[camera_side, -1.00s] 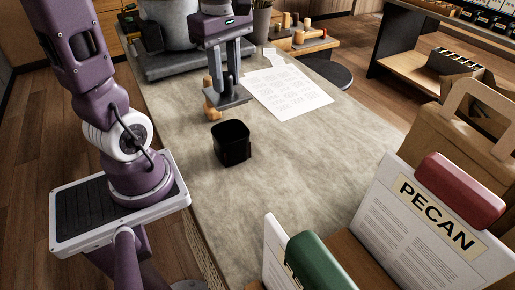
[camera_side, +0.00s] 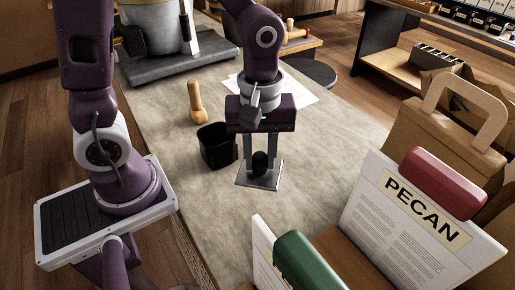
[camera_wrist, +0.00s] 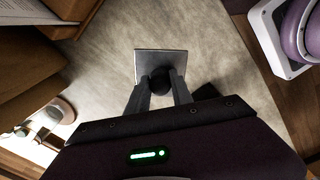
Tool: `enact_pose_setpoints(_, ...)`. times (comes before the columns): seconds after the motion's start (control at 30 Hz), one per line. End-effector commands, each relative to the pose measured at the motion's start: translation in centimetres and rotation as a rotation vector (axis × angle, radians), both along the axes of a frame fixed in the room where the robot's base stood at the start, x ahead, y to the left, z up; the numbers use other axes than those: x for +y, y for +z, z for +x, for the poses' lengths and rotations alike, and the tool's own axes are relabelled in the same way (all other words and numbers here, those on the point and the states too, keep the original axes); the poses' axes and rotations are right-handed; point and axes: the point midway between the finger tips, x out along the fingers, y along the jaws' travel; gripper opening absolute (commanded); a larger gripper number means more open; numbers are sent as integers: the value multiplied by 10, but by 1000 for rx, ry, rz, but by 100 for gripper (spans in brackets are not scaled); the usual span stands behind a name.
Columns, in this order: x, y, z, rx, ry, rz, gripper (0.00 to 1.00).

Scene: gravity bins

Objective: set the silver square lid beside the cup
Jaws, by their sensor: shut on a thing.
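The silver square lid (camera_side: 246,182) with a round black knob (camera_side: 260,162) is in my gripper (camera_side: 261,165). My gripper is shut on the knob, and the lid is level, at or just above the table, to the right of the cup and nearer the camera. Whether the lid touches the table I cannot tell. The black square cup (camera_side: 216,147) stands upright and open at the top. In the wrist view the lid (camera_wrist: 150,58) and knob (camera_wrist: 160,80) show between my fingers (camera_wrist: 158,88). There, only a dark corner of the cup (camera_wrist: 206,92) shows.
A wooden pestle-like piece (camera_side: 196,103) stands behind the cup. A printed paper (camera_side: 300,92) lies behind my arm. A PECAN card (camera_side: 420,215), a green-topped card (camera_side: 302,262) and a brown bag (camera_side: 450,140) line the right and front.

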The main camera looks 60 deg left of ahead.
Motion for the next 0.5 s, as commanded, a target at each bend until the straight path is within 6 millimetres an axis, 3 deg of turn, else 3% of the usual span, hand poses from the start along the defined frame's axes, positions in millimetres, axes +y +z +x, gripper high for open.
enact_pose_setpoints(0.5, 0, -56, 0, 2, 0, 1, 0)
